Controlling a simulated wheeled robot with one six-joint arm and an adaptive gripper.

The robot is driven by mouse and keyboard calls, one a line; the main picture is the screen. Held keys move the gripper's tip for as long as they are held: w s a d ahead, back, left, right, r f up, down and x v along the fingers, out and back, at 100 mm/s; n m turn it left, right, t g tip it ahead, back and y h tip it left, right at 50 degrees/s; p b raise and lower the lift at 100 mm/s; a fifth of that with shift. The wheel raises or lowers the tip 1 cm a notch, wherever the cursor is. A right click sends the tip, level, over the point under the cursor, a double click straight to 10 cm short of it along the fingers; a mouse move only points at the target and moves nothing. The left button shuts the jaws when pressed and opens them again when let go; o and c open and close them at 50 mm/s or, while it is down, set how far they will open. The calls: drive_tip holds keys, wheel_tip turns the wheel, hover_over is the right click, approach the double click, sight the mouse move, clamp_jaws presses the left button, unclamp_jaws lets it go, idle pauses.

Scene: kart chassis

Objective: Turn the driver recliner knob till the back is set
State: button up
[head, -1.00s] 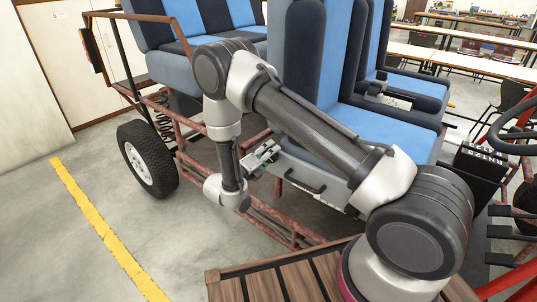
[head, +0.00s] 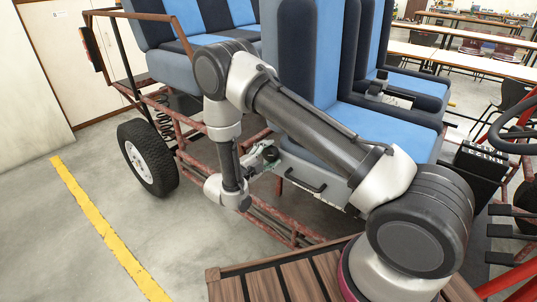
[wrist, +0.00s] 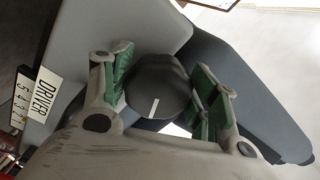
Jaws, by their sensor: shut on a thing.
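The driver recliner knob (wrist: 155,82) is dark and round with a white mark on its face. My gripper (wrist: 163,88) has its green-padded fingers on either side of the knob and is shut on it. In the head view my gripper (head: 264,157) is at the side of the blue and black driver seat (head: 395,135), and the knob is mostly hidden there. The seat back (head: 303,60) stands close to upright. A DRIVER label (wrist: 42,95) sits left of the knob in the wrist view, beside a plate with numbers (wrist: 21,101).
The red tube frame (head: 270,222) runs below the seat. A bar handle (head: 303,181) is on the seat base, right of my gripper. A wooden slatted platform (head: 285,277) is in front. The floor at left is clear.

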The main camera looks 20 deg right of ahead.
drive_tip(key=shift+n, duration=0.6)
drive_tip(key=o, duration=1)
drive_tip(key=v, duration=1.2)
